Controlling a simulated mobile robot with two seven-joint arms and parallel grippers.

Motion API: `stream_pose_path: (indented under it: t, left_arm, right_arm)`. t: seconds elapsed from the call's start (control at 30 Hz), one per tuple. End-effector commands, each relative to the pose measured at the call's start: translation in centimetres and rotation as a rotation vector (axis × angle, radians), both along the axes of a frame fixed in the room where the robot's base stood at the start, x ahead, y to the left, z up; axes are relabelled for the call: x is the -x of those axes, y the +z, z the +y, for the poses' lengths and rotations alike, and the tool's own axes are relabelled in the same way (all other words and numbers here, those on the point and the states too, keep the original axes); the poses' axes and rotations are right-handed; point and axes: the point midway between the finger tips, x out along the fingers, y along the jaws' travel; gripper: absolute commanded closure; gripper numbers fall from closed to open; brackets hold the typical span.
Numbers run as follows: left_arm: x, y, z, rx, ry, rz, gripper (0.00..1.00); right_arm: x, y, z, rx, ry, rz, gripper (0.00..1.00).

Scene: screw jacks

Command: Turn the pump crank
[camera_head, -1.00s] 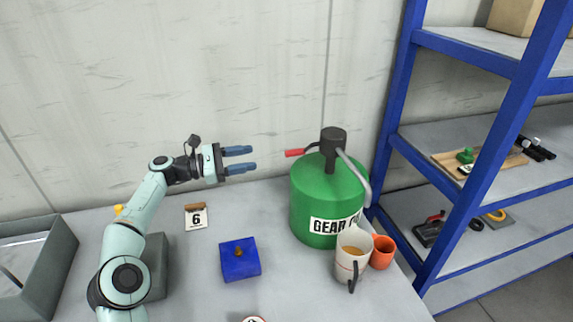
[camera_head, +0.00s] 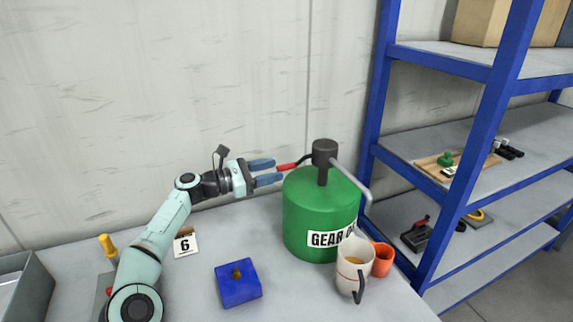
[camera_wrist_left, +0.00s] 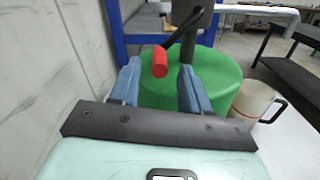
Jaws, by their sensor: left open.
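A green drum (camera_head: 318,218) labelled "GEAR O..." stands on the table with a dark pump head (camera_head: 325,153) on top. The pump crank has a red handle (camera_head: 287,167) that points left. My left gripper (camera_head: 270,172) is open, with its blue fingertips at the handle's end. In the left wrist view the red handle (camera_wrist_left: 160,62) shows between the two open fingers, nearer the left one. I cannot tell whether it touches a finger. The green drum (camera_wrist_left: 215,75) lies beyond. My right gripper is not in view.
A blue block (camera_head: 238,283), a "6" card (camera_head: 185,243) and a grey bin (camera_head: 28,285) are on the table. A blue shelf (camera_head: 483,150) stands at right.

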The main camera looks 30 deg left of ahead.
Motion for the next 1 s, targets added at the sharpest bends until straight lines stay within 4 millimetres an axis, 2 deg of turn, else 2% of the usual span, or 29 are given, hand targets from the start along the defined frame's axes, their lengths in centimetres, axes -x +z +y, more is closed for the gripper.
stream_pose_path:
  t: [0.1, 0.3, 0.67, 0.7, 0.83, 1.0]
  left_arm:
    - [-1.8, 0.3, -1.6, 0.004, -0.003, -0.003, 0.54]
    - [-3.6, 0.2, -3.0, 0.001, 0.000, -0.001, 0.54]
    - [-4.0, 0.0, -3.4, -0.001, 0.001, -0.001, 0.54]
    - [-4.0, 0.0, -3.4, -0.001, 0.001, -0.001, 0.57]
    - [-4.0, 0.0, -3.4, -0.001, 0.001, -0.001, 0.99]
    - [-4.0, 0.0, -3.4, 0.005, 0.002, 0.002, 1.00]
  right_arm:
    - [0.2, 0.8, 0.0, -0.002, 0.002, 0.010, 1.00]
    - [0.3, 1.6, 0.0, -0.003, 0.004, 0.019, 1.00]
    - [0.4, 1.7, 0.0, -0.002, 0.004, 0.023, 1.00]
    - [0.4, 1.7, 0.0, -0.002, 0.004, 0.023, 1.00]
    - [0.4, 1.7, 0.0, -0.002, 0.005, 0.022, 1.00]
    - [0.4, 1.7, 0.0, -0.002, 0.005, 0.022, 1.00]
